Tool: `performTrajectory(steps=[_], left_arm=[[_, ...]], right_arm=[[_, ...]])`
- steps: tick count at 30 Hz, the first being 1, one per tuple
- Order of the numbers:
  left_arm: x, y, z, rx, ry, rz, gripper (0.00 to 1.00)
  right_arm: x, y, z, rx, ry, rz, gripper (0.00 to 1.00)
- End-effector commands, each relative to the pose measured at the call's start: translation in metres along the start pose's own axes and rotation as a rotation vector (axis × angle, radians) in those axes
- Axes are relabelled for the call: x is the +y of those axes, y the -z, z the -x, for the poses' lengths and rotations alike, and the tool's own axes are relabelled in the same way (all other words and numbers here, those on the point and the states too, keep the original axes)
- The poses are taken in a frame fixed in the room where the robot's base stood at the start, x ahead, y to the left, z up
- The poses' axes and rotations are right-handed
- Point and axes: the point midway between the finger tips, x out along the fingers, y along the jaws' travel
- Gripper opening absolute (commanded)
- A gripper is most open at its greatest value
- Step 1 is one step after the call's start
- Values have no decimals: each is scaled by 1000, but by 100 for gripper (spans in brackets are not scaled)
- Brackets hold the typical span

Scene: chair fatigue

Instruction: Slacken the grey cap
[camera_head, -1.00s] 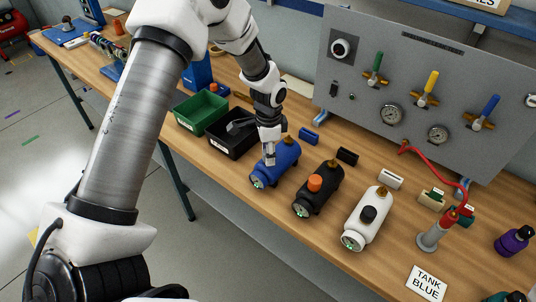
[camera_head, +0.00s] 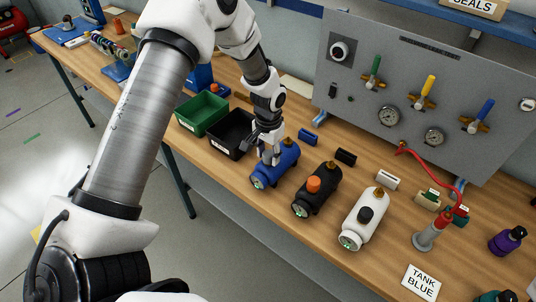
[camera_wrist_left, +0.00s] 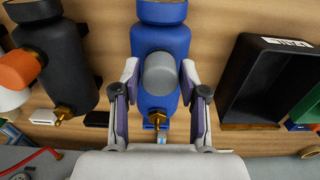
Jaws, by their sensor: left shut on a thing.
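The grey cap (camera_wrist_left: 160,73) sits on the side of the blue tank (camera_wrist_left: 160,42) in the left wrist view. The blue tank also lies on the bench in the head view (camera_head: 286,160). My left gripper (camera_head: 268,160) is over the tank in the head view and hides most of the cap. In the left wrist view the fingers of my left gripper (camera_wrist_left: 160,78) stand on either side of the grey cap, shut on it. My right gripper is not in view.
The black tank with an orange cap (camera_head: 314,185) and the white tank with a black cap (camera_head: 366,215) lie to the right. A black bin (camera_head: 213,145) and green bin (camera_head: 183,121) stand left. A grey valve panel (camera_head: 440,70) rises behind.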

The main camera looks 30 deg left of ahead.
Motion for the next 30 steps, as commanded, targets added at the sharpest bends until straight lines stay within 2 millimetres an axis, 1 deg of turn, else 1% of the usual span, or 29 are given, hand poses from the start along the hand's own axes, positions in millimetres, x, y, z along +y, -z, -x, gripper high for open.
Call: performTrajectory(steps=[5,7,9,13,20,23,30], left_arm=[[0,0,0,0,0,12,7],[0,0,2,0,0,77,7],[0,0,2,-1,0,179,7],[0,0,1,0,0,325,7],[0,0,-1,1,0,348,7],[0,0,1,1,0,370,7],[0,0,2,1,0,649,7]], right_arm=[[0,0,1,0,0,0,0],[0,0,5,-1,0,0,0],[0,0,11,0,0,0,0],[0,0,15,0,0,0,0],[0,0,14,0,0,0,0],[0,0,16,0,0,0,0],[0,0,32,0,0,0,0]])
